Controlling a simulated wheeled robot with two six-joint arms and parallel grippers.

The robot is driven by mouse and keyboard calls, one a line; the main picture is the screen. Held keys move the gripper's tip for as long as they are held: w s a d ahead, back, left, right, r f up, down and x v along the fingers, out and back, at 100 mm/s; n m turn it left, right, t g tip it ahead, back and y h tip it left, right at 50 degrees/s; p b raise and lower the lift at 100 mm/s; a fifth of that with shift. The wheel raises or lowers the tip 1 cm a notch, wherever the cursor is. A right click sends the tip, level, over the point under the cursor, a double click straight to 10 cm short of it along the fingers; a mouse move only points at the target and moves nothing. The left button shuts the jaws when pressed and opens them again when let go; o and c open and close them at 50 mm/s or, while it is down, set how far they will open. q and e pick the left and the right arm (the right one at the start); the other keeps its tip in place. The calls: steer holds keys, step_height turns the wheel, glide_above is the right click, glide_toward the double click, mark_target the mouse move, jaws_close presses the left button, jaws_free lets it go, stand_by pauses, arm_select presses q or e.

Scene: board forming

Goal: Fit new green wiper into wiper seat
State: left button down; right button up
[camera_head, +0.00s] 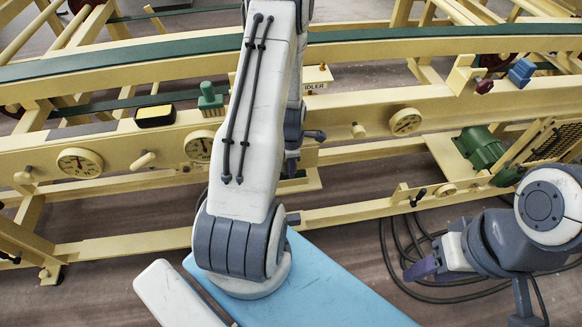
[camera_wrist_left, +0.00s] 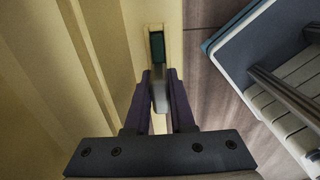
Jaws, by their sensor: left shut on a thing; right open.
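In the left wrist view my left gripper (camera_wrist_left: 160,80) is shut on a small grey piece (camera_wrist_left: 159,97) between its two dark fingers. A dark green piece (camera_wrist_left: 157,45) shows just beyond the fingertips, inside a narrow cream slot (camera_wrist_left: 158,28), probably the wiper and its seat. I cannot tell whether the grey and green pieces are one part or how deep the green one sits. In the head view my left arm hides most of its gripper and what it holds. My right gripper (camera_head: 422,268) is open and empty at the lower right, apart from the frame.
The cream machine frame (camera_head: 350,107) crosses the view, with round gauges (camera_head: 80,162), a green block (camera_head: 210,98), a yellow-black box (camera_head: 155,116) and a blue block (camera_head: 521,72) on it. A green motor (camera_head: 480,147) sits at right. Dark cables (camera_head: 392,262) lie near my right gripper.

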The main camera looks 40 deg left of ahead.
arm_select(q)
steer(key=c, duration=0.7)
jaws_free()
step_height(320, 180, up, 10)
steer(key=shift+r+p, duration=0.2)
steer(key=shift+p, duration=0.2)
